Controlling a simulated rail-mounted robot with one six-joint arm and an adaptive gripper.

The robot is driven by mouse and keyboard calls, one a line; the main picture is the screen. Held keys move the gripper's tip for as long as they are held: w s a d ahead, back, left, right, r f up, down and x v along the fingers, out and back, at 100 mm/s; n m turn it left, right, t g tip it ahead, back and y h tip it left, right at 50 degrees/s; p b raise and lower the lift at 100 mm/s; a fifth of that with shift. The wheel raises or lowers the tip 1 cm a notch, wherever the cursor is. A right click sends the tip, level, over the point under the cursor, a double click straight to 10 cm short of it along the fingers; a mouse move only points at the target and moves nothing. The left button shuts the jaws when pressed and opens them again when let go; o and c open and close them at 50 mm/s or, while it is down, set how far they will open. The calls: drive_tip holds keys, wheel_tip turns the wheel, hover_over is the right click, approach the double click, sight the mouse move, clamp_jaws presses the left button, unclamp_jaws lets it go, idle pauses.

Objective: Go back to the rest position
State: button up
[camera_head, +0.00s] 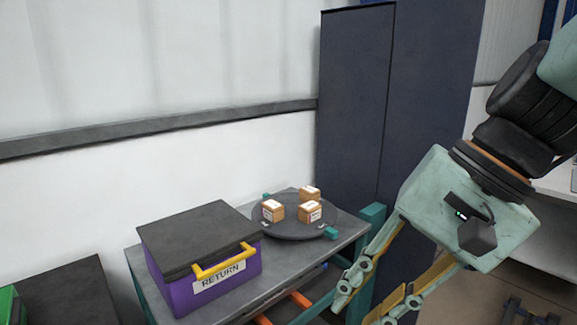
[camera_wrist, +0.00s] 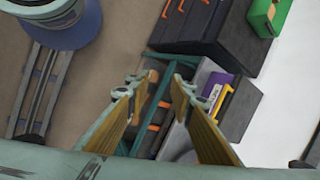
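My gripper (camera_head: 362,308) hangs in the right part of the head view, in front of the table's right end and apart from it. In the wrist view my gripper (camera_wrist: 159,88) shows two fingers spread apart with nothing between them. A purple box (camera_head: 205,290) with a dark lid, a yellow handle and a RETURN label stands on the grey table (camera_head: 345,232). The lid looks closed. The box also shows past the fingers in the wrist view (camera_wrist: 212,84).
A round dark tray (camera_head: 290,229) on the table bears 3 small cardboard boxes (camera_head: 309,211). A tall dark cabinet (camera_head: 355,100) stands behind the table. A dark surface (camera_head: 70,290) with a green thing (camera_head: 8,303) is at the lower left. Floor shows at the lower right.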

drive_tip(key=s+d+r+n+t+h, duration=0.1)
drive_tip(key=s+d+n+t+h, duration=0.1)
drive_tip(key=s+d+n+h, duration=0.3)
drive_tip(key=s+d, duration=0.3)
drive_tip(key=d, duration=0.2)
drive_tip(key=shift+s+d+r+n+t, duration=0.2)
drive_tip(key=shift+d+r+n+t, duration=0.1)
drive_tip(key=shift+d+t, duration=0.1)
idle(1.5)
